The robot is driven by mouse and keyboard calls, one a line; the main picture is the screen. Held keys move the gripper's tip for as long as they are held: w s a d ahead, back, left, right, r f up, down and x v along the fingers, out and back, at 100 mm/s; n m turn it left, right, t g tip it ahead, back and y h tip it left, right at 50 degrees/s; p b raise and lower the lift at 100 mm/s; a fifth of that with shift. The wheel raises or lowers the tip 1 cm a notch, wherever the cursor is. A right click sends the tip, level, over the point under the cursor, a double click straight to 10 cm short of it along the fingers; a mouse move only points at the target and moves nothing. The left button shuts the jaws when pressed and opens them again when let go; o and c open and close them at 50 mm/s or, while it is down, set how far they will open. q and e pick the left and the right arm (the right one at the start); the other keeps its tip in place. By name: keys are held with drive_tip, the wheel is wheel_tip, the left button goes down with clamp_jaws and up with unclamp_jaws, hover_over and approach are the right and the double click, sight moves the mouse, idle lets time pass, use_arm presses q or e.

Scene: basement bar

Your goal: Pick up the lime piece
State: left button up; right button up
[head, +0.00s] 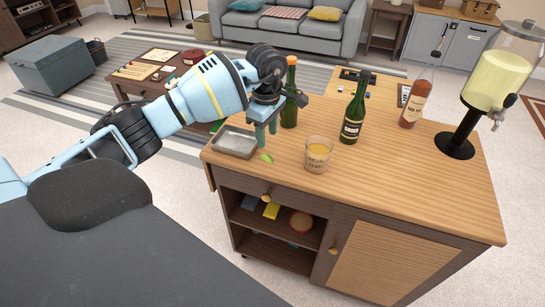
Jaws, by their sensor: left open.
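A small green lime piece (266,158) lies on the wooden top of the bar cart (420,190), between a metal tray and a glass. My left gripper (266,134) points down just above and behind the lime piece, with its fingers apart and nothing seen between them. I cannot tell the exact gap between the fingertips and the lime. My right gripper is not in view.
The shallow metal tray (234,141) is left of the lime. A glass with amber drink (318,154) stands to its right. Green bottles (355,112) (290,95), a reddish bottle (415,103) and a drink dispenser (487,85) stand farther back. The cart's right front is clear.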

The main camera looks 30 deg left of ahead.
sight(267, 154)
use_arm(q)
drive_tip(key=shift+f, duration=1.4)
drive_tip(key=shift+w+a+f, duration=0.1)
drive_tip(key=shift+w+f, duration=0.05)
drive_tip(key=shift+f, duration=0.7)
drive_tip(key=shift+w+a+f, duration=0.1)
drive_tip(key=shift+f, duration=0.8)
drive_tip(key=shift+w+a+f, duration=0.1)
drive_tip(key=shift+w+f, duration=0.05)
drive_tip(key=shift+f, duration=0.7)
clamp_jaws()
